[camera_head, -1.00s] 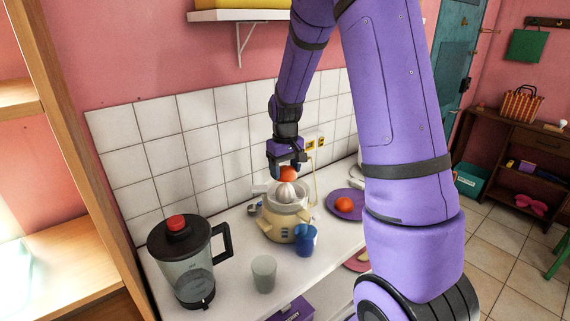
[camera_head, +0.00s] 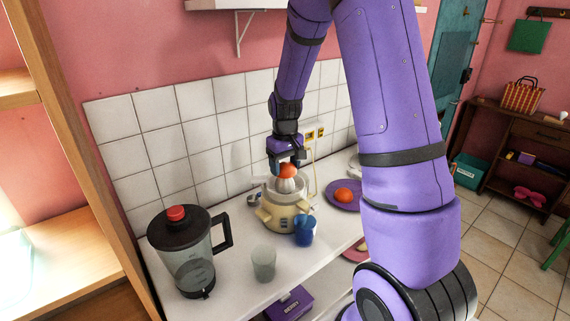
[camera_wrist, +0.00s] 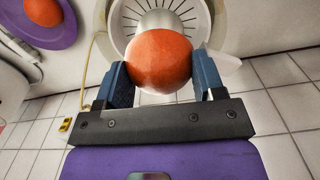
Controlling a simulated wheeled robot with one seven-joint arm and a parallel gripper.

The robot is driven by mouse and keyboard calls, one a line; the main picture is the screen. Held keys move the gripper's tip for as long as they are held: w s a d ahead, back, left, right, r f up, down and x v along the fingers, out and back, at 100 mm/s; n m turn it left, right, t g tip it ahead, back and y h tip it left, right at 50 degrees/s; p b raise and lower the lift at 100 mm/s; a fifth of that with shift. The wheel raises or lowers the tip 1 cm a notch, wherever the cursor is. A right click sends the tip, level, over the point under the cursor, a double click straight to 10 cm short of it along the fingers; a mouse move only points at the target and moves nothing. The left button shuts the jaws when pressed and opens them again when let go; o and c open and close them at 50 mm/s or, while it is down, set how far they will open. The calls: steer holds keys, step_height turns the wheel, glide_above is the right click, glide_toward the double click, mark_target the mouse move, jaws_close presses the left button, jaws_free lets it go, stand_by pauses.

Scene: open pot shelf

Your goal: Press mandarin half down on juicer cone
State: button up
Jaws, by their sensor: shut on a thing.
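An orange-red mandarin half (camera_head: 287,170) is between the fingers of my gripper (camera_head: 286,168), just above the juicer. It also shows in the wrist view (camera_wrist: 159,61), held between two blue fingers (camera_wrist: 159,80). The cream juicer (camera_head: 282,217) stands on the counter with a pale ribbed cone (camera_head: 287,185) under the mandarin. In the wrist view the cone (camera_wrist: 160,20) shows behind the fruit, inside the slotted strainer. The mandarin covers the cone's tip, so I cannot tell exactly whether they touch.
A blue cup (camera_head: 305,232) stands by the juicer's front, and a grey cup (camera_head: 264,263) is nearer. A blender jug (camera_head: 186,252) is at the left. A purple plate (camera_head: 334,203) with another mandarin (camera_head: 343,195) is to the right. The tiled wall (camera_head: 212,130) is close behind.

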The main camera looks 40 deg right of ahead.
steer(key=shift+f, duration=1.7)
stand_by(2.5)
stand_by(2.6)
steer(key=shift+r, duration=3.55)
